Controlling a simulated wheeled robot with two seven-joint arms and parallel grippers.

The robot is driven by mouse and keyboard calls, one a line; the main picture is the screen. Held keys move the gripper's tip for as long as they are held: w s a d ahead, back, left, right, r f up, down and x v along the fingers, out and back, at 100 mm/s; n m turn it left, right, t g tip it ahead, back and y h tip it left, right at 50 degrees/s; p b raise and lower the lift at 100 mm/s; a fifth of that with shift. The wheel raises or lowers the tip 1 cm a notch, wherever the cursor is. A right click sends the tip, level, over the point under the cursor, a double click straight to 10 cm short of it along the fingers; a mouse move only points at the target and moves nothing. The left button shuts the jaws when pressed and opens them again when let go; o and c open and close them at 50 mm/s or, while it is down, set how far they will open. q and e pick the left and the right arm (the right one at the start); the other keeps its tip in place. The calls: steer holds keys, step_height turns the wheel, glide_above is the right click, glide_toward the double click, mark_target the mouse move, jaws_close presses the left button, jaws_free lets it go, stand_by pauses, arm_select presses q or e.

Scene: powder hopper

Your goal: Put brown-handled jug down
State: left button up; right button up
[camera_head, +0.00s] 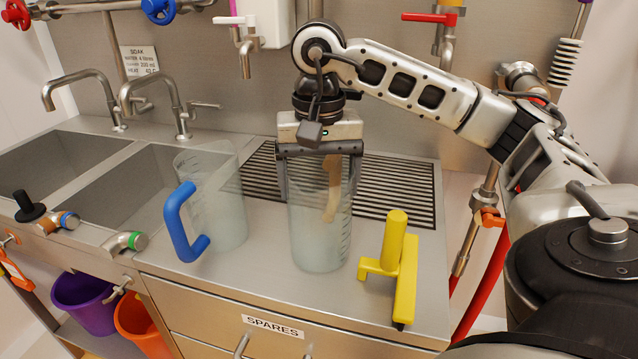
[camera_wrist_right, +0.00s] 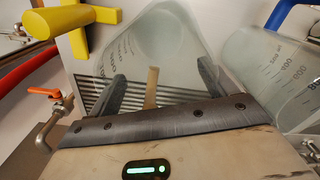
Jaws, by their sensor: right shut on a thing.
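The brown-handled jug (camera_head: 320,235) is clear, with a tan handle (camera_head: 333,188) on its far side. It is upright at the front edge of the slotted drainer. I cannot tell whether its base touches the counter. My right gripper (camera_head: 319,190) points down from above, with a finger on either side of the jug's upper part, shut on it. In the right wrist view, the jug (camera_wrist_right: 168,42) and its handle (camera_wrist_right: 151,88) lie between the two dark fingers. My left gripper is not in view.
A blue-handled clear jug (camera_head: 222,205) stands to the left, close to the held jug. The slotted drainer (camera_head: 395,190) is clear behind. Two sinks (camera_head: 130,195) are at the left, with taps above.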

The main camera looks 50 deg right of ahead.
steer(key=shift+f, duration=0.1)
steer(key=shift+f, duration=0.15)
steer(key=o, duration=1.2)
